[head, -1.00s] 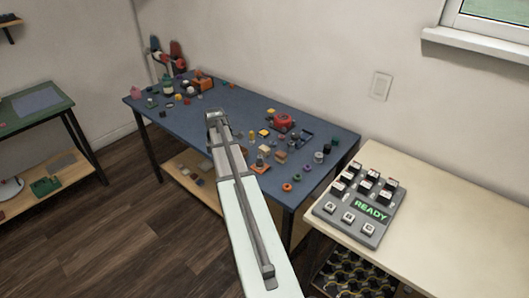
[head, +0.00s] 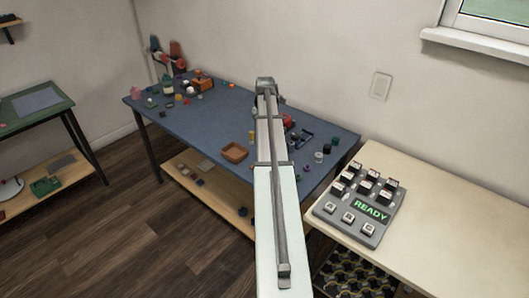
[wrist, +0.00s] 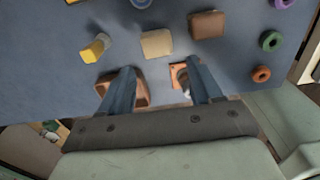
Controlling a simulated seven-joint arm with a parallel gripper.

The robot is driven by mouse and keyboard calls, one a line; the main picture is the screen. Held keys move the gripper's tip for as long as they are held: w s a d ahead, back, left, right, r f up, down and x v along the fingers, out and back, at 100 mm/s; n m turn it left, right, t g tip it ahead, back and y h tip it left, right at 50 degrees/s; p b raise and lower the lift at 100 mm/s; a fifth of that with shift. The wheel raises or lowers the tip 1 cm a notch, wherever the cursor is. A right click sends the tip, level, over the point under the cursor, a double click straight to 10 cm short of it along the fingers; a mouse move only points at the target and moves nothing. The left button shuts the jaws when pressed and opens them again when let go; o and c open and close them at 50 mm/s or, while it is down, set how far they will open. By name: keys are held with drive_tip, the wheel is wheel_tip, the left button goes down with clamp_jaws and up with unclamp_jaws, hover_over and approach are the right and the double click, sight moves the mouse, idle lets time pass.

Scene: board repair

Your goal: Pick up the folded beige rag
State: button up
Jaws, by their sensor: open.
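In the wrist view a small beige block-like piece (wrist: 156,43), which looks like the folded beige rag, lies on the blue tabletop. It lies ahead of my gripper (wrist: 160,82), slightly left of centre, beyond the fingertips and apart from them. My gripper is open, with both fingers spread and nothing held between them. In the head view my arm covers the gripper and that part of the table, so I cannot make out the piece there.
A brown tray (head: 235,152) stands near the blue table's (head: 200,125) front edge. A brown block (wrist: 207,25) lies right of the beige piece, a yellow piece (wrist: 96,47) left. Orange (wrist: 261,74) and green (wrist: 271,41) rings lie further right. A button panel (head: 362,205) sits on the right-hand bench.

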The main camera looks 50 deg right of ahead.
drive_tip(key=shift+w+d+f, duration=0.1)
drive_tip(key=shift+w+f, duration=0.05)
drive_tip(key=shift+f, duration=4.45)
drive_tip(key=shift+c, duration=0.3)
drive_tip(key=c, duration=0.7)
drive_tip(key=shift+o, duration=0.2)
drive_tip(key=shift+r, duration=5)
